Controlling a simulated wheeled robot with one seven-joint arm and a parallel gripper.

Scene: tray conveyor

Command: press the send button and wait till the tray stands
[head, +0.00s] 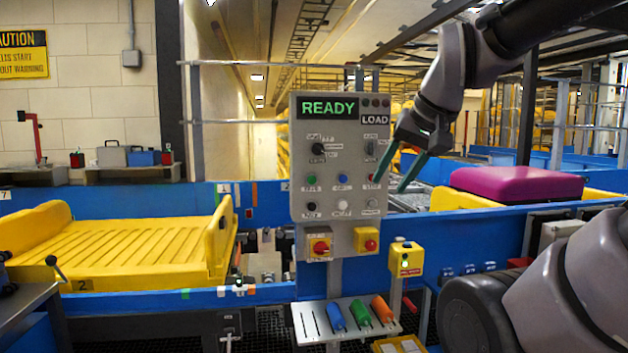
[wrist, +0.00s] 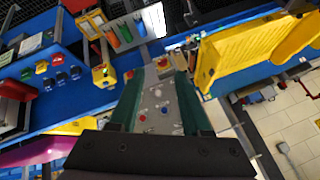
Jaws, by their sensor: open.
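The grey control panel (head: 332,225) stands upright, with a green READY display (head: 328,108) and a LOAD sign (head: 375,120). Its lower rows hold a green button (head: 311,180), a blue button (head: 343,179), a red button (head: 375,178), a black one and a white one. Their labels are too blurred to tell which is send. My gripper (head: 391,185) is open and empty in front of the panel's right edge; in the wrist view the panel (wrist: 158,92) shows between its fingers. An empty yellow tray (head: 130,245) marked 2 is on the left conveyor. Another yellow tray (head: 455,201) on the right carries a purple suitcase (head: 515,184).
A shelf below holds blue, green and orange handles (head: 360,314). Blue conveyor walls (head: 465,240) run along both sides.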

